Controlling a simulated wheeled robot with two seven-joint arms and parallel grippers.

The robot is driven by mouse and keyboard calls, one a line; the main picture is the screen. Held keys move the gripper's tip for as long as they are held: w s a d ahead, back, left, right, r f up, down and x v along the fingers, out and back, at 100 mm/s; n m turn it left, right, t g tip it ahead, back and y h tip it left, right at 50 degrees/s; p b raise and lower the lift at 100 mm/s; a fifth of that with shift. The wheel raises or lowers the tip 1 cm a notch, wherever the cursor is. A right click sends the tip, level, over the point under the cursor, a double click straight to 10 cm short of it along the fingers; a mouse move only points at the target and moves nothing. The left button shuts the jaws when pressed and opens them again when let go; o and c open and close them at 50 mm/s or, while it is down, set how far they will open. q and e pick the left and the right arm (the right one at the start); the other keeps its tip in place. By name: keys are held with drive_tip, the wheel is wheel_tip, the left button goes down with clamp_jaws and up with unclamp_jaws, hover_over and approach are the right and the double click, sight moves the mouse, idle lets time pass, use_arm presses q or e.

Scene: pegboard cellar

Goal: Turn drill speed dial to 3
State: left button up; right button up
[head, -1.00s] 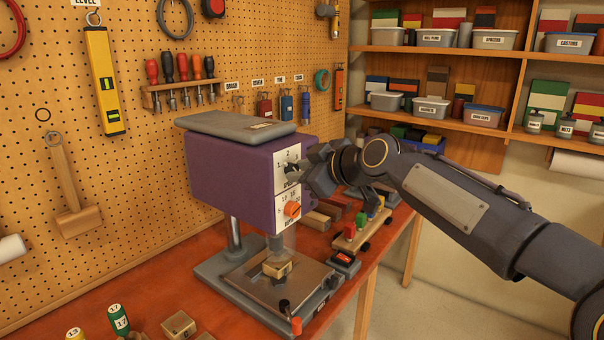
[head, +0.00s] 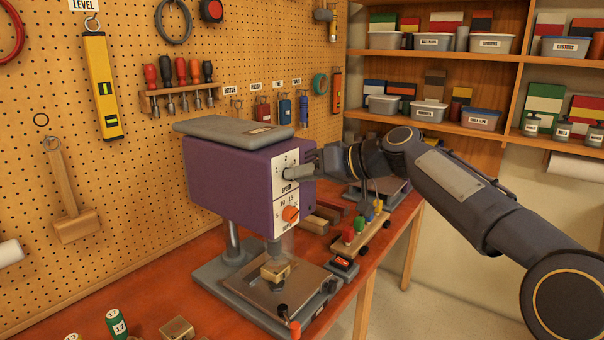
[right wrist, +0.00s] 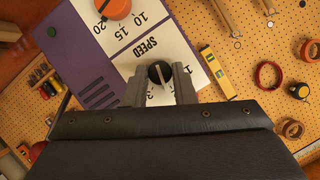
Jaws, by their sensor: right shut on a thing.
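The purple drill press (head: 232,185) stands on the red bench and has a white panel on its front. The upper part of the panel is marked SPEED, with 1 and 2 readable in the head view. The black speed dial (right wrist: 160,72) shows between my right gripper's fingers in the right wrist view. My right gripper (head: 293,171) is shut on this dial, its fingers on either side; it also shows in the right wrist view (right wrist: 160,84). The fingers hide part of the numbers, and I cannot tell which one the pointer faces. My left gripper is out of view.
An orange dial (head: 291,214) with numbers up to 20 sits just below the speed dial. A wooden block (head: 276,271) is under the drill. The pegboard is behind.

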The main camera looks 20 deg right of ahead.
drive_tip(key=m+y, duration=0.1)
drive_tip(key=m, duration=0.1)
drive_tip(key=m+y, duration=0.1)
drive_tip(key=m, duration=0.1)
drive_tip(key=m+y, duration=0.1)
drive_tip(key=m, duration=0.1)
drive_tip(key=shift+w+d+f+g+y+b, duration=0.1)
drive_tip(key=shift+d+f+g+y+b, duration=0.1)
drive_tip(key=shift+f+g+y+b, duration=0.15)
drive_tip(key=shift+m+y, duration=0.25)
drive_tip(key=shift+m, duration=0.15)
drive_tip(key=o, duration=1)
drive_tip(key=shift+r, duration=0.1)
drive_tip(key=b+v, duration=0.1)
drive_tip(key=v, duration=0.6)
drive_tip(key=shift+d+r+b, duration=0.1)
drive_tip(key=shift+d+b, duration=0.2)
drive_tip(key=shift+b, duration=0.05)
